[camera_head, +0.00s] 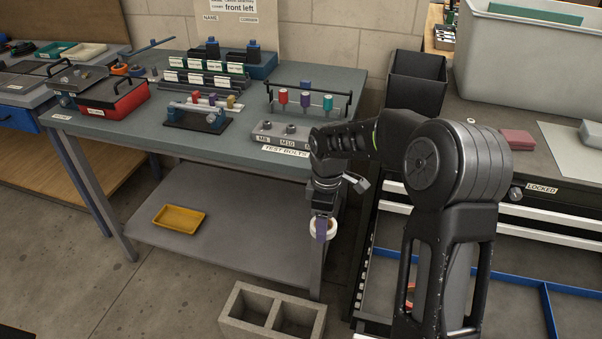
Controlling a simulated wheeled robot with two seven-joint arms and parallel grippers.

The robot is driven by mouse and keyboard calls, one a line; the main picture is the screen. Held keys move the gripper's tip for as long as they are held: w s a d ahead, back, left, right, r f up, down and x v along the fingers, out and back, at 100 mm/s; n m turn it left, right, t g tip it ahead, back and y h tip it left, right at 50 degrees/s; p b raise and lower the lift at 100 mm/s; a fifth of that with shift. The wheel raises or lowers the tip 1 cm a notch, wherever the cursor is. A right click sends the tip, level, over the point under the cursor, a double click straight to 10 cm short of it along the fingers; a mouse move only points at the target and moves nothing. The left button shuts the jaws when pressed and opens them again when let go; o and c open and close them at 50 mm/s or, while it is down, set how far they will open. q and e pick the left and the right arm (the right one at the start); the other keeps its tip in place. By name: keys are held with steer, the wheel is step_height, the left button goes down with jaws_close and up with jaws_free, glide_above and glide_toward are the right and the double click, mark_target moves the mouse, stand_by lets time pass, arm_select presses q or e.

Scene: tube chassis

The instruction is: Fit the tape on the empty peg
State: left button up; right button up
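My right arm comes in from the right. Its gripper (323,212) points down beside the front right corner of the workbench and appears shut on a small white ring, likely the tape (332,230). A purple strip shows across the front of the ring; I cannot tell whether it belongs to the tape. The ring hangs in the air, in front of the bench leg. No empty peg can be clearly picked out at this size. My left gripper is not in view.
The bench (262,88) carries a bolt block (278,134), a rack with coloured handles (307,98), a fixture (197,115) and a red box (112,97). A yellow tray (179,219) lies on the lower shelf. A concrete block (271,315) stands on the floor below my gripper.

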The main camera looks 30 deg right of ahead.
arm_select(q)
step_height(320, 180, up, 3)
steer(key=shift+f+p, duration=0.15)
steer(key=shift+p, duration=1)
arm_select(e)
steer(key=s+a+f+m, duration=0.1)
steer(key=a+f+m, duration=0.8)
steer(key=a, duration=0.5)
steer(key=shift+f+m, duration=0.15)
steer(key=shift+m, duration=0.25)
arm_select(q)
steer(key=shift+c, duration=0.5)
arm_select(e)
steer(key=shift+s, duration=0.1)
